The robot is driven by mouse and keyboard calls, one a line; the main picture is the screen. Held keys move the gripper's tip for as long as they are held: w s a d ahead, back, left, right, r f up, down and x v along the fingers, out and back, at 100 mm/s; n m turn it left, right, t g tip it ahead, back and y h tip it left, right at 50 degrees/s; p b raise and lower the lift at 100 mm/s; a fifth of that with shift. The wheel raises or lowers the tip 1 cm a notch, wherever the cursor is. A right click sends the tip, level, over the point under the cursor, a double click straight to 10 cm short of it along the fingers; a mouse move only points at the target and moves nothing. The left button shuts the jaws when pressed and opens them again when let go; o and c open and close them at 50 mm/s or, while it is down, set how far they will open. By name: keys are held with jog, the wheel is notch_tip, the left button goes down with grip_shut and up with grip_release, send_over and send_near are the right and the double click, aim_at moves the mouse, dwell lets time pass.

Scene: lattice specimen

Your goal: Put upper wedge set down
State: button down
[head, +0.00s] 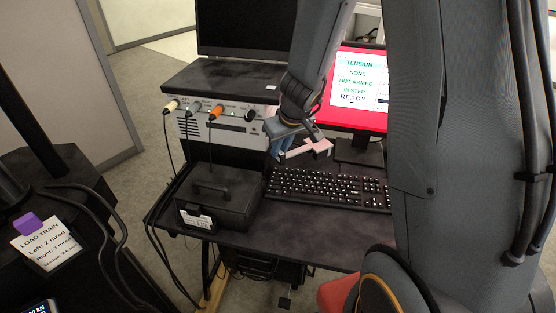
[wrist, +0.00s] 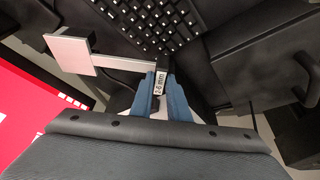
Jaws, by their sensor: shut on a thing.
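My gripper (head: 276,148) has blue fingers and is shut on what I take to be the upper wedge set (head: 308,150), held above the desk behind the keyboard. In the wrist view my gripper (wrist: 162,100) grips a dark piece with a white label that seems to read "2-6 mm". A silver bar runs left from it to a square silver plate (wrist: 70,50), apparently one piece with it. The held part between the fingers is mostly hidden.
A black keyboard (head: 325,187) lies below the held thing. A black case with a handle (head: 222,198) stands left of it on the dark desk (head: 290,244). A red-framed screen (head: 360,118) reads "NOT ARMED". An instrument box (head: 225,128) with cables stands at the back left.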

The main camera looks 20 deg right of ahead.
jog(key=shift+f+b, duration=1.8)
jog(key=shift+f, duration=0.1)
jog(key=shift+w+d+f, duration=0.1)
jog(key=shift+w, duration=0.1)
jog(key=shift+f, duration=0.1)
jog(key=c, duration=1.7)
grip_release()
jog(key=a+p+v, duration=0.1)
jog(key=p+v, duration=0.5)
jog(key=v, duration=0.6)
jog(key=s+m+g, duration=0.1)
jog(key=s, duration=0.4)
jog(key=s+r+m+g, duration=0.1)
jog(key=s, duration=0.4)
jog(key=s+a+h, duration=0.1)
jog(key=s, duration=0.4)
jog(key=shift+r+m+g, duration=0.35)
jog(key=shift+m+g, duration=0.05)
